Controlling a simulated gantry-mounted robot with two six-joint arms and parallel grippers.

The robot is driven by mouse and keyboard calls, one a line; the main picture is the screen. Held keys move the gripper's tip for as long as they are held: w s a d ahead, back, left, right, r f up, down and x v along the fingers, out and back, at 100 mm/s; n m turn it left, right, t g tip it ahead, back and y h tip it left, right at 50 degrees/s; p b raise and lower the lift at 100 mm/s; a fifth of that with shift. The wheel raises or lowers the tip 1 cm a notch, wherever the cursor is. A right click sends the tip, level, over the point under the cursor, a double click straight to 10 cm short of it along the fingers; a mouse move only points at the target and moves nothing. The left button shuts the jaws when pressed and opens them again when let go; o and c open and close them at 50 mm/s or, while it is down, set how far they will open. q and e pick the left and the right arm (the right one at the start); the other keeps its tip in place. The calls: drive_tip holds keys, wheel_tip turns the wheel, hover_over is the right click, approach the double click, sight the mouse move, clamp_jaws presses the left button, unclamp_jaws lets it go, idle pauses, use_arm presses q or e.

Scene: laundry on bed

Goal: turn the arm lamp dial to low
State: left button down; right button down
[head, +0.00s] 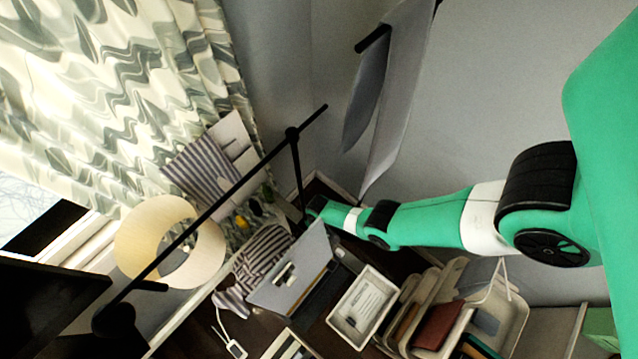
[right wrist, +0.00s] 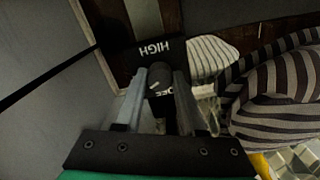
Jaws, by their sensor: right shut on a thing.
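The arm lamp (head: 235,190) has a thin black jointed arm and a round cream shade (head: 135,240) at the left of the head view. Its lower arm runs down to the desk corner, where my right gripper (head: 312,212) is. In the right wrist view my right gripper (right wrist: 160,88) is shut on the dark round dial (right wrist: 159,74), one finger on each side. A black plate (right wrist: 140,58) beyond the dial reads HIGH. Other lettering beside the dial is partly hidden by a finger. A small light mark shows on the dial. My left gripper is in neither view.
Striped cloth (right wrist: 275,95) lies close to the right of the gripper. On the desk are a grey laptop-like panel (head: 292,268), a white tray (head: 338,322) and a file organiser (head: 515,315). Grey cloth (head: 400,90) hangs on the wall above my right arm.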

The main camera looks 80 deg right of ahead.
drive_tip(key=shift+m, duration=0.4)
drive_tip(key=c, duration=0.5)
unclamp_jaws()
drive_tip(key=shift+r, duration=0.1)
